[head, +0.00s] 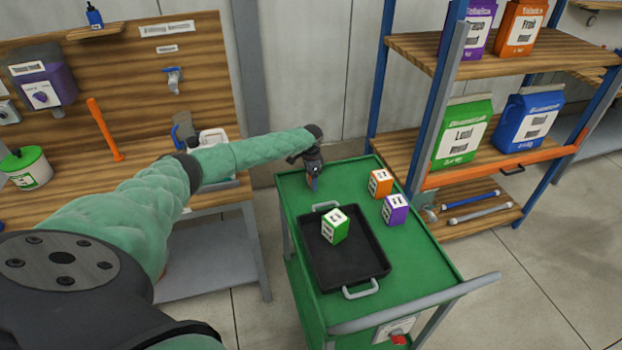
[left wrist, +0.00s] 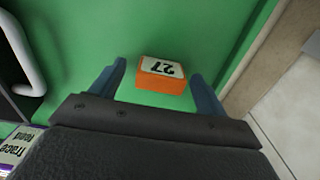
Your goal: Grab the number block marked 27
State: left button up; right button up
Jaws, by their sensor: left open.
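An orange block marked 27 (left wrist: 161,76) lies on the green cart top, between the two fingers of my left gripper (left wrist: 158,82) in the left wrist view. The fingers are spread, with green surface showing on both sides of the block. In the head view my left gripper (head: 313,188) points down at the far left end of the cart, and little of this block shows there. My right gripper is not in view.
Shelves with bags (head: 465,130) are at the right, a wooden bench (head: 80,190) at the left.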

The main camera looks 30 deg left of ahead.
pick_arm(q)
jog(key=shift+w+f, duration=0.1)
jog(key=shift+f, duration=0.25)
jog(key=shift+r, duration=0.1)
jog(key=shift+c, duration=0.3)
jog(key=c, duration=1)
jog(key=shift+r, duration=0.1)
